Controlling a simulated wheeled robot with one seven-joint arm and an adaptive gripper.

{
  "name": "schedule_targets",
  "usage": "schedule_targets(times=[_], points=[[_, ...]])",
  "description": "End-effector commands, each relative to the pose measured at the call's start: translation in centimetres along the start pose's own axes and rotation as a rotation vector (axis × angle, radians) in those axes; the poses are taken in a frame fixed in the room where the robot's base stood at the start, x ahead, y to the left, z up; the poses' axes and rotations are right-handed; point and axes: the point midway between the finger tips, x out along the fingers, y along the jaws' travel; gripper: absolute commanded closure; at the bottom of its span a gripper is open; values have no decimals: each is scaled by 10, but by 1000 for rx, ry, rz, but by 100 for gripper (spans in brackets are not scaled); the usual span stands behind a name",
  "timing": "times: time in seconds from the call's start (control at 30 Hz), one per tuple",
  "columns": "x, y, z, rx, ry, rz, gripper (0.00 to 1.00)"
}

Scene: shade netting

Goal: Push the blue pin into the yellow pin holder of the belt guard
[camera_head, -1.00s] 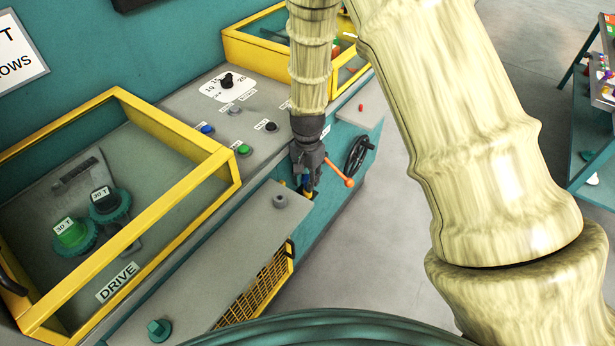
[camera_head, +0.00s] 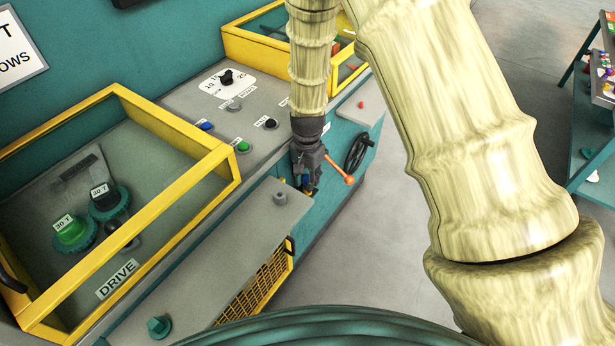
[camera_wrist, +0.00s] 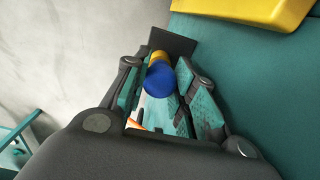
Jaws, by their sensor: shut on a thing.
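The blue pin (camera_wrist: 160,80) shows its round blue end in the wrist view, between my fingers. The yellow pin holder (camera_wrist: 158,57) shows as a small yellow part just beyond the pin, in line with it. How deep the pin sits in it is hidden. My gripper (camera_head: 308,182) points down beside the right end of the belt guard (camera_head: 225,240), which has a grey top and yellow mesh front. In the wrist view the fingers of my gripper (camera_wrist: 162,84) are shut on the blue pin.
An orange-tipped lever (camera_head: 348,179) stands close to the right of my gripper, with a black handwheel (camera_head: 357,152) beyond it. A yellow-framed cover (camera_head: 190,133) lies to the left.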

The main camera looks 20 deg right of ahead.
Motion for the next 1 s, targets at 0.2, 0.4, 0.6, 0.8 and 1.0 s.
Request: schedule_targets(times=[0.2, 0.4, 0.6, 0.8, 1.0], points=[[3, 0, 0, 0, 0, 0, 61], [3, -1, 0, 0, 1, -1, 49], [1, -2, 0, 0, 2, -3, 49], [-16, -2, -1, -1, 4, -5, 49], [-48, -2, -2, -1, 4, -6, 49]])
